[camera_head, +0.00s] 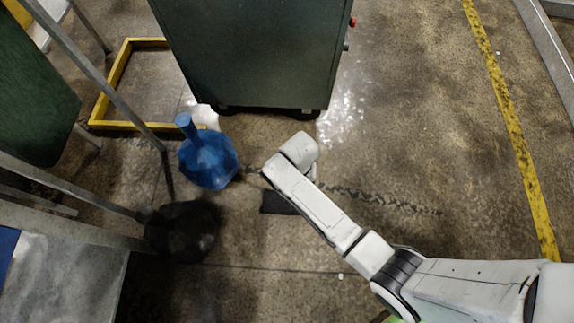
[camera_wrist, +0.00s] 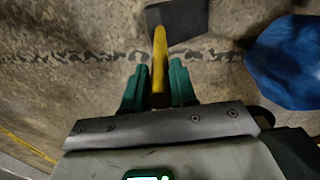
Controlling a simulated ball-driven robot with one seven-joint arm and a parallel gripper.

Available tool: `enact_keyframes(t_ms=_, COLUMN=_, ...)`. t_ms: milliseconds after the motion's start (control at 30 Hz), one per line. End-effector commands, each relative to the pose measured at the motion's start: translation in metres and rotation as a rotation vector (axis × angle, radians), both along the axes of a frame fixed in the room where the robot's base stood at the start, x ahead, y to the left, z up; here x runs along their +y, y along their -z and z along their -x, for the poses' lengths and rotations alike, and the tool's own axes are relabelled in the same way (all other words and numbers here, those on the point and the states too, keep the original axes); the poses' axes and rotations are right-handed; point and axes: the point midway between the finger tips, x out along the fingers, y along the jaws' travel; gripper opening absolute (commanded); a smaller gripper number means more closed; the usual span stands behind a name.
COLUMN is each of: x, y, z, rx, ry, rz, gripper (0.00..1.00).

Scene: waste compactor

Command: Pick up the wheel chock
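The wheel chock is a dark block (camera_wrist: 182,20) with a yellow handle (camera_wrist: 159,50), seen at the top of the wrist view. In the head view, its dark block (camera_head: 277,204) shows on the floor beside my forearm, partly covered by it. My gripper has two green fingers (camera_wrist: 160,80), one on each side of the yellow handle. The handle runs back between them. Whether they press on it or stand slightly apart from it cannot be told. In the head view my gripper is hidden behind the arm.
A dark green cabinet (camera_head: 255,50) stands behind the chock. Metal legs and a yellow frame (camera_head: 112,85) are at left. Floor to the right, by the yellow line (camera_head: 512,115), is clear.

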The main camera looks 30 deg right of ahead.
Motion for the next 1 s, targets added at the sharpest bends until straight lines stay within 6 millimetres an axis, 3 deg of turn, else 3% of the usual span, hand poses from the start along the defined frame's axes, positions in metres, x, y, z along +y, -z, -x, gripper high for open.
enact_keyframes(t_ms=267, x=-0.0002, y=0.0, z=0.0001, rx=0.0, ry=0.0, rz=0.0, gripper=0.0)
enact_keyframes(t_ms=1000, x=-0.0003, y=0.0001, z=0.0004, rx=0.001, ry=0.0, rz=0.001, gripper=0.0)
